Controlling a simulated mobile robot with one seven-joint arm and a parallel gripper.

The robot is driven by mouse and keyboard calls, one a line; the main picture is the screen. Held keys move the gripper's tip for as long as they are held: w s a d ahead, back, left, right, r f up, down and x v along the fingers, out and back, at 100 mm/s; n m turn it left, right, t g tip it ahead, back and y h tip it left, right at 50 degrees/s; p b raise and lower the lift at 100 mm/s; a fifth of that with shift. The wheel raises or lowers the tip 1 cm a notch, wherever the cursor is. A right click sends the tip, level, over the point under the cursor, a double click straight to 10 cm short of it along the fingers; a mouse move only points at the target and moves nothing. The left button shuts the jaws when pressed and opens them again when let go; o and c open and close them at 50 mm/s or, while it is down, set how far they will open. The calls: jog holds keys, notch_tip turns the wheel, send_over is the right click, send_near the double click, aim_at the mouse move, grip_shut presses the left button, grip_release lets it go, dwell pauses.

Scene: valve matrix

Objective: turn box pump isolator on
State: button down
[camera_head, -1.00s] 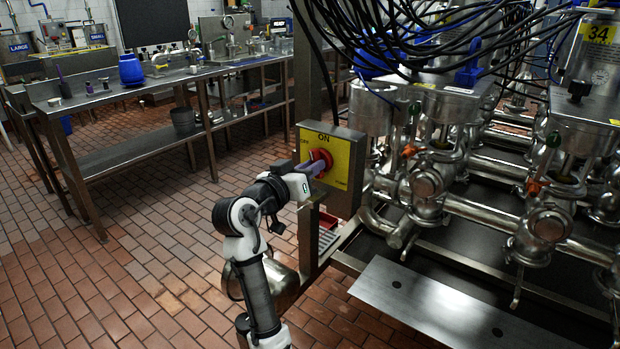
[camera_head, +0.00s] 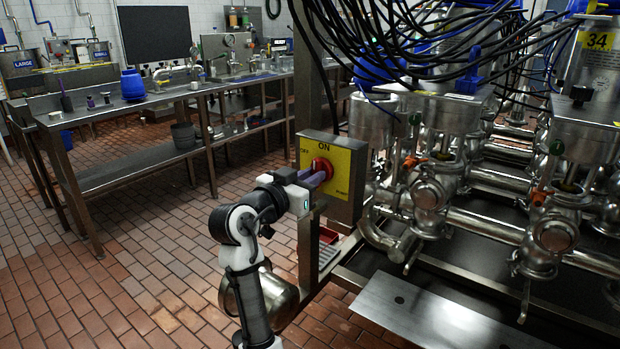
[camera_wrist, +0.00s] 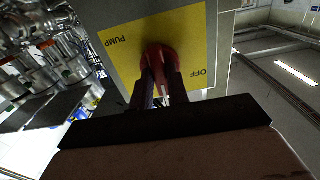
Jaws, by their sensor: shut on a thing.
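The pump isolator is a grey box with a yellow plate (camera_head: 345,158) and a red rotary knob (camera_head: 322,167). The plate reads ON at the top, OFF at the left and PUMP at the lower right. My gripper (camera_head: 314,178) comes from the left front and is shut on the red knob. In the wrist view the fingers (camera_wrist: 161,88) sit on either side of the red knob (camera_wrist: 158,60), with the yellow plate (camera_wrist: 125,65) behind and OFF and PUMP appearing tilted. The fingers hide part of the knob, so its exact angle is hard to tell.
Steel valves and pipes (camera_head: 430,195) fill the right, with black cables (camera_head: 420,40) hanging above. A steel post and frame (camera_head: 309,245) stand under the box. A steel table (camera_head: 190,95) with a blue container (camera_head: 133,84) is at the back left. The tiled floor at left is clear.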

jog(key=c, duration=1.4)
grip_release()
jog(key=shift+o, duration=0.2)
jog(key=b+v, duration=0.1)
jog(key=v, duration=1.3)
